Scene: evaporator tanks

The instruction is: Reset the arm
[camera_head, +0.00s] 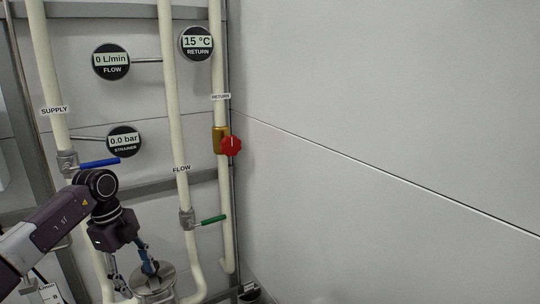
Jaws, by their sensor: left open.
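My left arm comes in from the lower left. Its gripper (137,278) points down and is open, with its two fingers apart, in front of the lower pipes. A metal canister-like fitting (158,284) is just below and beside the fingers, and a blue part (148,262) lies close to the right finger. I cannot tell whether they touch. Nothing is seen held. My right gripper is not in view.
A blue lever (100,163) is on the supply pipe (45,75), just above my wrist. A green lever (212,220) is on the flow pipe (173,110). A red knob (231,146) is on the return pipe. Round gauges (111,62) hang behind. The right side is bare wall (400,110).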

